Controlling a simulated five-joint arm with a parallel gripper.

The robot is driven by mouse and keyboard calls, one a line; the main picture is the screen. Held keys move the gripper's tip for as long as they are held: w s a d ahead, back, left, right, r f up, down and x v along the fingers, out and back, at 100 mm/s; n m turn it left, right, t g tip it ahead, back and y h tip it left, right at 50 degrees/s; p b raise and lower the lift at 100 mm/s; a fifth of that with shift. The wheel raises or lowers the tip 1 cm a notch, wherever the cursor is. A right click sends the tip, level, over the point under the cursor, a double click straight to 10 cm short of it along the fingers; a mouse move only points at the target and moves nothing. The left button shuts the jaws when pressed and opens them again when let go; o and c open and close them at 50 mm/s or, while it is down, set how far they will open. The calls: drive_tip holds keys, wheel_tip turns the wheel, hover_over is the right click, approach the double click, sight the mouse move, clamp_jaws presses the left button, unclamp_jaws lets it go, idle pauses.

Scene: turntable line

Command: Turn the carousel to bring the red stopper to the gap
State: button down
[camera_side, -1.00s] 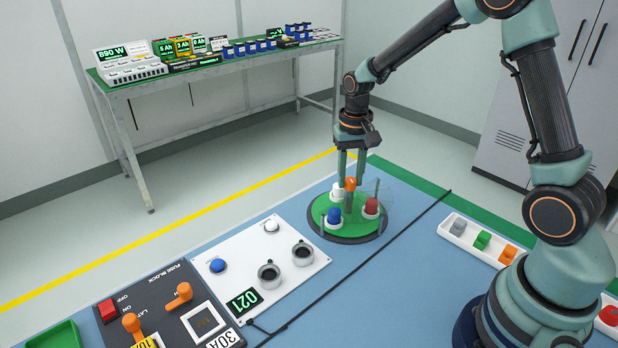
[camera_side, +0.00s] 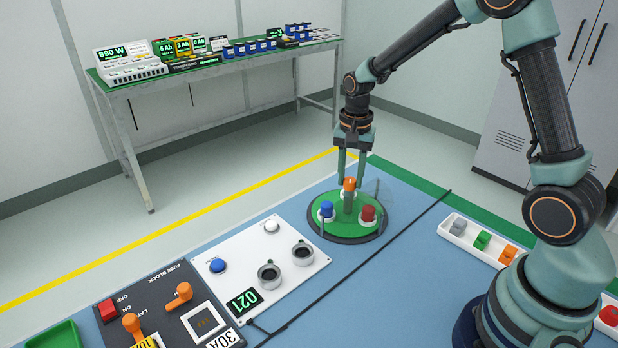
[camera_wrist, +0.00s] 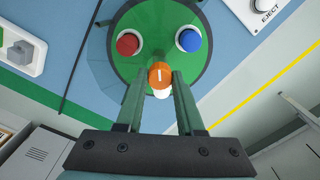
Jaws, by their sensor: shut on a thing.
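The carousel is a round green disc (camera_side: 345,228) on a dark base. In its middle stands a grey post with an orange knob (camera_side: 349,184) on top. The red stopper (camera_side: 367,213) sits in a white seat at the front right of the disc, and at upper left in the wrist view (camera_wrist: 128,43). A blue stopper (camera_side: 326,209) sits at the left. A white stopper (camera_wrist: 163,94) is mostly hidden behind the knob. My gripper (camera_wrist: 160,80) points down with its fingers shut on the orange knob. A clear guard (camera_side: 386,194) stands at the disc's right; I cannot make out its gap.
A white panel (camera_side: 262,246) with buttons and two round sockets lies left of the carousel. A white tray (camera_side: 458,228) with grey, green and orange pieces lies to the right. A black cable (camera_side: 375,239) crosses the blue table.

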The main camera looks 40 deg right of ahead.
drive_tip(key=shift+d+r+m, duration=0.15)
drive_tip(key=shift+m, duration=11.95)
drive_tip(key=c, duration=0.5)
unclamp_jaws()
wheel_tip(320, 180, up, 12)
drive_tip(key=shift+f, duration=0.1)
